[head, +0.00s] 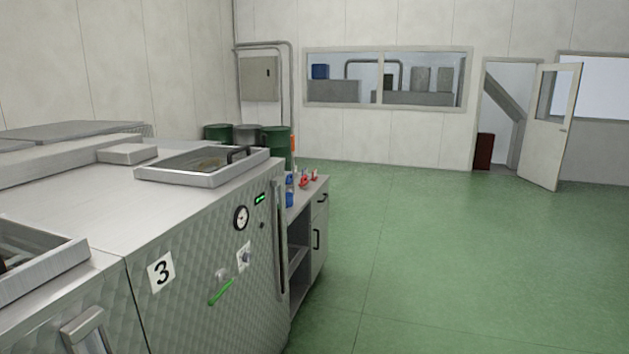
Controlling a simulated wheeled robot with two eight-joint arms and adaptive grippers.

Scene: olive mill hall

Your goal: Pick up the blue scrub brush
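A small blue item (290,190) stands on the near end of a metal side bench (312,190), just past the large steel machine (190,285). It is too small and partly hidden by the machine's edge for me to tell whether it is the scrub brush. Small red items (304,182) lie beside it on the bench top. Neither of my grippers is in view.
The steel machine marked 3 fills the left and foreground. Green and grey drums (275,140) stand behind it. Open green floor (450,260) lies to the right. A door (552,125) stands open at the back right, and a long window (420,80) is in the back wall.

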